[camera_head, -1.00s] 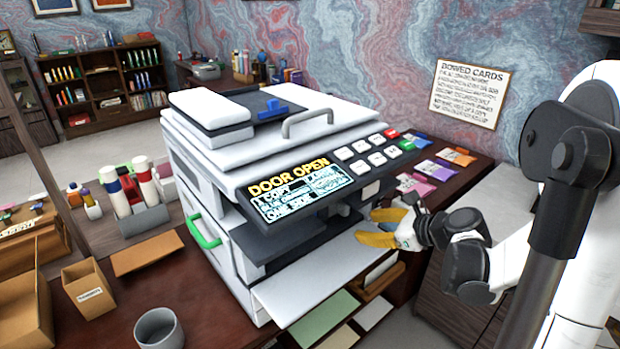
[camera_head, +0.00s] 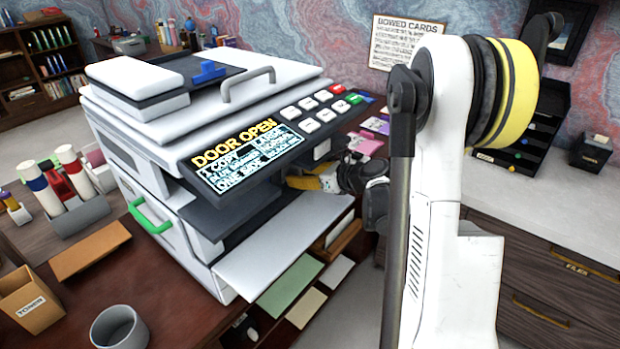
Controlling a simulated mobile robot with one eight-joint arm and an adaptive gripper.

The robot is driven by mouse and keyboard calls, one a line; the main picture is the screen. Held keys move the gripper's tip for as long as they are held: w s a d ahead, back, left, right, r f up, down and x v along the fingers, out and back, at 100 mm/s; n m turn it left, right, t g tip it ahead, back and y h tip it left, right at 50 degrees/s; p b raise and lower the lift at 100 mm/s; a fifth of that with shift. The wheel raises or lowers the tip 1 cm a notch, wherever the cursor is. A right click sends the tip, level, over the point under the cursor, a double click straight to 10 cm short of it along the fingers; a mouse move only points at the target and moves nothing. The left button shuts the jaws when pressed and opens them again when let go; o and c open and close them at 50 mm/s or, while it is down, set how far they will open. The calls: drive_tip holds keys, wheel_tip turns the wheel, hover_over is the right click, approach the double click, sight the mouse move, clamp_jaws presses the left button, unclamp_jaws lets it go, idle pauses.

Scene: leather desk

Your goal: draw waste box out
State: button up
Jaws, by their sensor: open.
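The copier (camera_head: 140,135) stands on the desk, and its display reads "DOOR OPEN". Its white front door (camera_head: 285,250) is folded down flat, with a dark opening above it. My gripper (camera_head: 302,182), with yellow fingers, is at the right end of this opening, under the control panel. It is open, and part of it is hidden by my arm and the panel. A small pale part (camera_head: 322,150) shows just under the panel, above my gripper. I cannot tell whether it is the waste box; no box is clearly visible inside.
A green handle (camera_head: 152,215) is on the copier's left side. A toner box (camera_head: 35,305), a grey cup (camera_head: 120,328) and a rack of bottles (camera_head: 80,215) stand at left. Paper sheets (camera_head: 282,290) lie below the door. Coloured cards (camera_head: 365,145) lie right of the panel.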

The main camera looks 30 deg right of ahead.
drive_tip(key=shift+w, duration=0.2)
clamp_jaws()
drive_tip(key=shift+s, duration=0.1)
idle(0.4)
drive_tip(key=s+d+b, duration=0.1)
drive_tip(key=s+d, duration=0.2)
drive_tip(key=s, duration=0.6)
drive_tip(key=s+d+b, duration=0.1)
drive_tip(key=s+d, duration=0.3)
drive_tip(key=s, duration=0.6)
drive_tip(key=s+d+b, duration=0.1)
drive_tip(key=s+d, duration=0.2)
drive_tip(key=s, duration=0.7)
drive_tip(key=shift+d, duration=0.25)
idle(0.6)
